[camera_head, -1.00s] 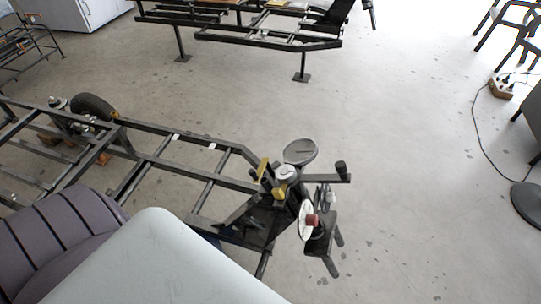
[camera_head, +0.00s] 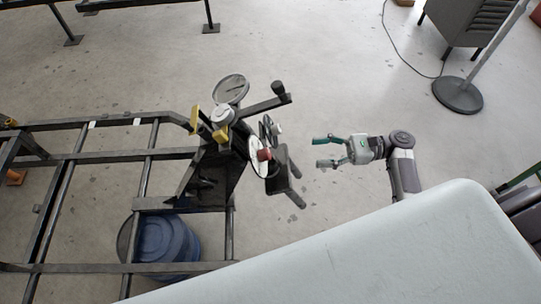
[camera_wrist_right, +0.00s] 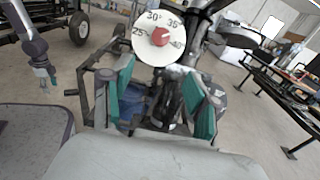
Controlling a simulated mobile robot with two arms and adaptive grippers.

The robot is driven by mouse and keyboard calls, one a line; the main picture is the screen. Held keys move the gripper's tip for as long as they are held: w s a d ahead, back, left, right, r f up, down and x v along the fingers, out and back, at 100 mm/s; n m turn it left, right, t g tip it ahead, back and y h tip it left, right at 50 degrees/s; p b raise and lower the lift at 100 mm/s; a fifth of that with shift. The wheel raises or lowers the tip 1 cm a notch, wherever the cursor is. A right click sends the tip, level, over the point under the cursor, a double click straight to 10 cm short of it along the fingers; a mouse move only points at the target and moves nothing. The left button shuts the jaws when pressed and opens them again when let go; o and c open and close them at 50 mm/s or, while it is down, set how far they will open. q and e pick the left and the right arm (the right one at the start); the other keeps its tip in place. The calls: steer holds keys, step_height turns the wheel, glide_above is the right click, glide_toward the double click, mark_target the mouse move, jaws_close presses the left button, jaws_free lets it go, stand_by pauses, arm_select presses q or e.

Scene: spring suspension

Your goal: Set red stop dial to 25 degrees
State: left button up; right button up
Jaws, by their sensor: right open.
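The red stop dial (camera_head: 264,155) sits on a white disc (camera_head: 257,163) at the right side of the dark stand in the head view. In the right wrist view the red knob (camera_wrist_right: 160,37) is in front of a white scale plate (camera_wrist_right: 147,51) marked 25, 30, 35 and 40. Its exact setting is too small to read. My right gripper (camera_head: 320,152) is open and empty, to the right of the dial and apart from it. Its green-padded fingers (camera_wrist_right: 160,88) spread below the scale. What seems to be my left gripper (camera_wrist_right: 46,76) hangs far left in that view, its jaws unclear.
A dark lever arm (camera_head: 265,104) and a round grey plate (camera_head: 230,89) stick out above the dial. A dark bracket (camera_head: 284,172) is just beside it. A blue barrel (camera_head: 165,245) stands under the metal frame (camera_head: 100,155).

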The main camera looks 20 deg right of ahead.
mark_target(269, 154)
steer(key=x, duration=0.4)
steer(key=p+x, duration=0.1)
steer(key=x, duration=0.3)
steer(key=r+p+x, duration=0.1)
steer(key=x, duration=0.3)
steer(key=shift+a+r, duration=0.1)
steer(key=shift+a, duration=0.1)
arm_select(q)
steer(key=shift+s+a+r+p, duration=0.15)
steer(key=shift+s+r, duration=0.15)
steer(key=shift+r, duration=0.3)
steer(key=shift+s+a+r+p, duration=0.15)
steer(key=shift+s+r, duration=0.1)
steer(key=shift+r, duration=0.3)
arm_select(e)
steer(key=shift+w+a, duration=0.15)
steer(key=shift+a, duration=0.45)
arm_select(q)
steer(key=shift+d, duration=0.1)
arm_select(e)
jaws_close()
